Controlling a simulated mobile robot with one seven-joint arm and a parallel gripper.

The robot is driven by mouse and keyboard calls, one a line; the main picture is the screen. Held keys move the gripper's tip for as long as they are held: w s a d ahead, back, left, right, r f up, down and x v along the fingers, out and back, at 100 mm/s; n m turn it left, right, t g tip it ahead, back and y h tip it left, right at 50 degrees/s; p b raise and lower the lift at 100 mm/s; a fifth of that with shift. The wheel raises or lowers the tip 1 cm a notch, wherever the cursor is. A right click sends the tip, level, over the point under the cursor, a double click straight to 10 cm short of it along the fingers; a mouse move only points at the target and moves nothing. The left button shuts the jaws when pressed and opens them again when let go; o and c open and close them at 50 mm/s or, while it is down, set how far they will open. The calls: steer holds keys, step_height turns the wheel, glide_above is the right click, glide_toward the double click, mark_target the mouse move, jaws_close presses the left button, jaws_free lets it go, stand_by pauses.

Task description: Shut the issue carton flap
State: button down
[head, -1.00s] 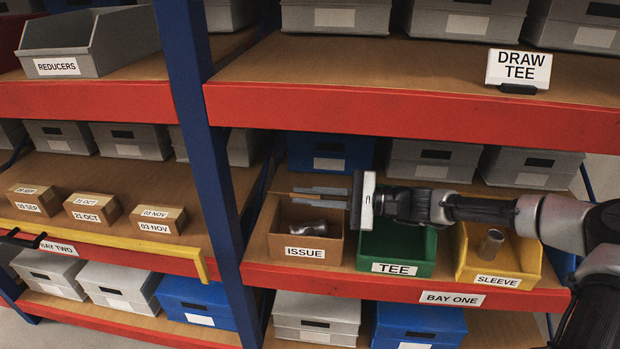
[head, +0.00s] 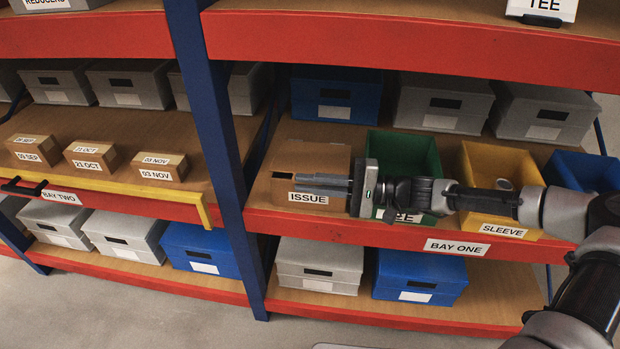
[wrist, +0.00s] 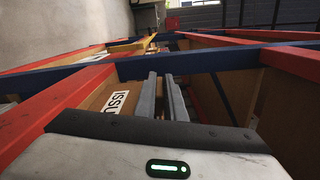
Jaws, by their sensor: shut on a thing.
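The issue carton (head: 264,191) is a brown box on the bay one shelf, with a white ISSUE label on its front. Its brown flap (head: 312,160) lies down over the top, roughly level, and hides the inside. My gripper (head: 302,183) reaches in from the right, its fingers along the flap's front edge just above the label. The fingers (wrist: 160,80) show in the wrist view with a narrow gap, shut on the flap; the exact contact is hard to see. The carton's label (wrist: 117,103) shows left of them.
The green tee bin (head: 404,145) stands right of the carton, partly behind my arm. The yellow sleeve bin (head: 480,160) is further right. A blue upright (head: 212,110) stands to the left. The red upper shelf beam (head: 400,50) runs overhead.

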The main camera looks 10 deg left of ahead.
steer(key=shift+f, duration=0.15)
steer(key=c, duration=1.8)
jaws_free()
steer(key=shift+c, duration=0.2)
steer(key=shift+d, duration=0.1)
steer(key=d+p, duration=0.2)
steer(key=d, duration=1.5)
steer(key=shift+s+d, duration=0.15)
